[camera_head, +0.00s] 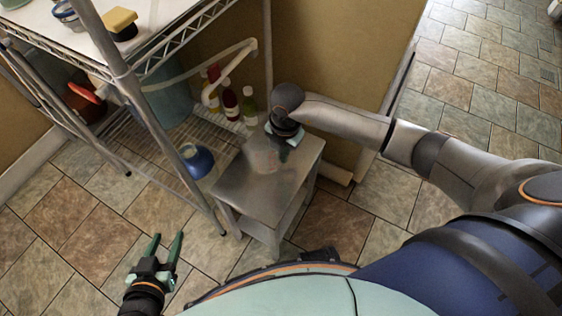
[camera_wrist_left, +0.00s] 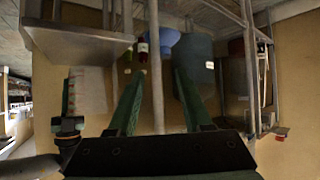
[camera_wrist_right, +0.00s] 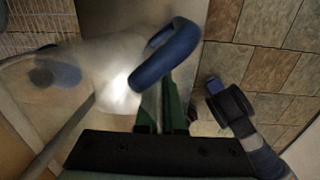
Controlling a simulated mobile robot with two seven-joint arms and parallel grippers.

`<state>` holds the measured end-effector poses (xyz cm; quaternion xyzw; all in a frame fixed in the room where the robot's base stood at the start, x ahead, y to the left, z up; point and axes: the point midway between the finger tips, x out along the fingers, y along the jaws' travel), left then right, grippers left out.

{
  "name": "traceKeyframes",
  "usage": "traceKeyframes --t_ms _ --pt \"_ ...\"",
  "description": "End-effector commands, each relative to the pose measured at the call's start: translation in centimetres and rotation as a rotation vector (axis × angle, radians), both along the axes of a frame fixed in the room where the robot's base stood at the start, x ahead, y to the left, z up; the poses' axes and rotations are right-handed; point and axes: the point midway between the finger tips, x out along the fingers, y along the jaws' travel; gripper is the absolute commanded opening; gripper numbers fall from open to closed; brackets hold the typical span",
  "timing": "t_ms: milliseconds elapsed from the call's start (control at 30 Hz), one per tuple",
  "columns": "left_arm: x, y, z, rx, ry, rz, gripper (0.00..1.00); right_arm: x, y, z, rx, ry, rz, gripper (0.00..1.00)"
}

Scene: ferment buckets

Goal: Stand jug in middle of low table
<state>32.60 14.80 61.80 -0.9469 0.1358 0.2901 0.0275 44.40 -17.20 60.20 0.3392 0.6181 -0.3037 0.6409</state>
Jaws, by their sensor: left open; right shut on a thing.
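The low metal table (camera_head: 240,186) stands beside the wire rack. The clear jug (camera_head: 264,156) is upright at its top, near the middle; its base is at the tabletop, but I cannot tell whether it bears on it. My right gripper (camera_head: 290,138) is shut on the jug's blue handle (camera_wrist_right: 165,52). The cloudy jug body (camera_wrist_right: 100,75) fills the left of the right wrist view. The left wrist view is upside down and shows the jug (camera_wrist_left: 90,92) against the tabletop edge. My left gripper (camera_head: 165,247) is open and empty above the floor, left of the table.
The wire rack (camera_head: 125,80) stands left of the table, with a yellow sponge (camera_head: 119,22) on top. Several bottles (camera_head: 229,100) and a blue bowl (camera_head: 196,160) are on its lower shelf. The wall (camera_head: 340,60) is behind the table. Floor is clear at front left.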

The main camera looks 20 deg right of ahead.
Motion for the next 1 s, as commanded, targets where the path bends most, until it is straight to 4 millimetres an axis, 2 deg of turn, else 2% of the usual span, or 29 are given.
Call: traceKeyframes --t_ms 67,200,400,967,1000 --pt "0.4 -0.1 0.4 -0.002 -0.028 -0.001 0.50 -0.1 0.0 -0.7 -0.001 0.001 0.001 0.00" --pt "1.9 -0.1 2.8 -0.003 -0.138 -0.008 0.50 -0.1 0.1 -2.4 0.000 0.001 0.000 0.00" --pt "3.0 -0.1 5.0 -0.004 -0.233 -0.012 0.50 0.0 0.1 -3.6 0.001 0.001 0.002 0.00" --pt "3.3 -0.1 5.7 -0.004 -0.262 -0.013 0.50 0.0 0.0 -3.9 0.000 0.000 0.002 0.00" --pt "3.3 -0.1 5.8 -0.006 -0.267 -0.013 0.50 -0.1 0.0 -3.9 -0.001 0.001 0.002 0.09"
